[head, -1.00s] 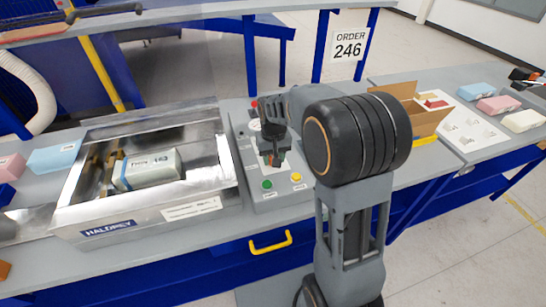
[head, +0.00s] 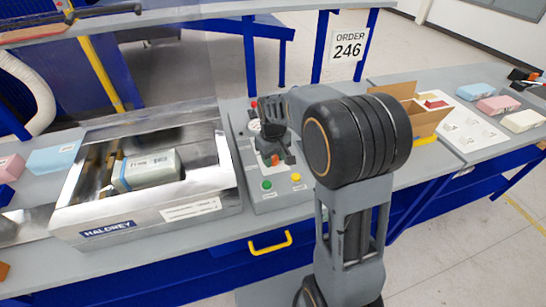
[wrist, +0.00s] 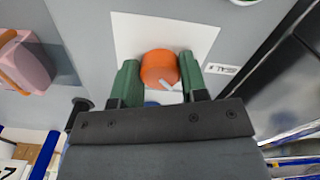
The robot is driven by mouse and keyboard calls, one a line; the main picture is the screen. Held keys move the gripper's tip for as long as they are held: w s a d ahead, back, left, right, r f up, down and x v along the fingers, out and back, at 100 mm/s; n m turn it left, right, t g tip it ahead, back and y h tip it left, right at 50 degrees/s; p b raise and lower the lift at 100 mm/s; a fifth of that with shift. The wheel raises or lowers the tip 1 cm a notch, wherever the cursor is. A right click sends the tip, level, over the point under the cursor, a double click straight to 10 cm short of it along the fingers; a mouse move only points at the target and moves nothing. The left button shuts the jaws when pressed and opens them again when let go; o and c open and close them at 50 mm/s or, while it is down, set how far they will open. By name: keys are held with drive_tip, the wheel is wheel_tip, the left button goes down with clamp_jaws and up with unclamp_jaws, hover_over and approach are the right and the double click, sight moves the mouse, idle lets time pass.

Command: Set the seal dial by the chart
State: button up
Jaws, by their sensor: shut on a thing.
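The seal dial is an orange round knob (wrist: 158,67) with a pale pointer mark, on a white plate (wrist: 200,38) beside a small label reading "SEAL" (wrist: 221,69) in the wrist view. My gripper (wrist: 160,78) has its two green fingers shut on the knob, one on each side. In the head view my gripper (head: 274,157) is over the control panel (head: 262,193), and a bit of orange shows at its tips. A white label (head: 192,210) is on the chamber front; its print is too small to read.
A steel chamber (head: 75,222) marked HALDREY holds a pale labelled pack (head: 148,170). The panel has a green button (head: 267,184), a yellow button (head: 295,177) and a red one. An ORDER 246 sign (head: 348,46) hangs behind. An open carton (head: 425,122) and foam blocks stand right.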

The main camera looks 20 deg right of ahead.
sight(273, 158)
drive_tip(key=o, duration=0.9)
drive_tip(key=shift+o, duration=0.2)
wheel_tip(273, 158, up, 14)
drive_tip(key=shift+f, duration=0.1)
idle(0.4)
